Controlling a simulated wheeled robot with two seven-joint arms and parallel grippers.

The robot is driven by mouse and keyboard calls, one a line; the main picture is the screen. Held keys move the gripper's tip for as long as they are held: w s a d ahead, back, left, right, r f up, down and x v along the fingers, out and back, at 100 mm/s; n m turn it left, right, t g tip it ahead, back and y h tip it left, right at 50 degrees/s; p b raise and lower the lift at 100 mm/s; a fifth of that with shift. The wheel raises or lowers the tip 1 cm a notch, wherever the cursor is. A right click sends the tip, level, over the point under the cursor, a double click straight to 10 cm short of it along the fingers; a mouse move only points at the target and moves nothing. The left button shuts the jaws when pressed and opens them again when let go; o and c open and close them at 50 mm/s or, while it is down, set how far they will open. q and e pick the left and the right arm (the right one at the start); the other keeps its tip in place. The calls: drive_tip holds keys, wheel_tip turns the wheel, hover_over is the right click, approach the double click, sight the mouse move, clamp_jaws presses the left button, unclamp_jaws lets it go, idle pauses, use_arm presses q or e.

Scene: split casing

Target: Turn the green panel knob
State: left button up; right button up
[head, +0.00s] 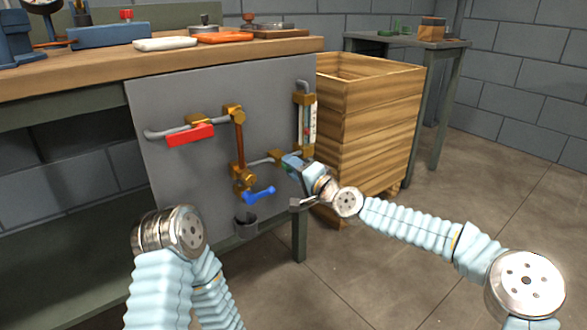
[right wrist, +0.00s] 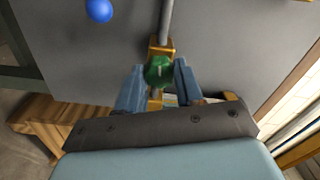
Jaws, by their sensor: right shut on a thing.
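The green knob (right wrist: 158,70) sits on a brass fitting of the grey panel (head: 205,85), between the two blue fingers of my right gripper in the right wrist view. My right gripper (head: 287,161) is at the lower right of the panel, its fingers shut on the green knob. In the head view the gripper hides the knob. My left arm shows at the lower left of the head view, but its gripper does not show.
A dark cup (head: 246,226) is at the panel's lower edge. A wooden crate (head: 375,125) stands close on the right. The workbench top (head: 100,75) is above.

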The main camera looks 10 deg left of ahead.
drive_tip(key=shift+f, duration=0.1)
drive_tip(key=o, duration=1)
drive_tip(key=shift+o, duration=0.2)
drive_tip(key=v, duration=1.3)
drive_tip(key=shift+s+d+p, duration=0.25)
drive_tip(key=shift+p, duration=0.05)
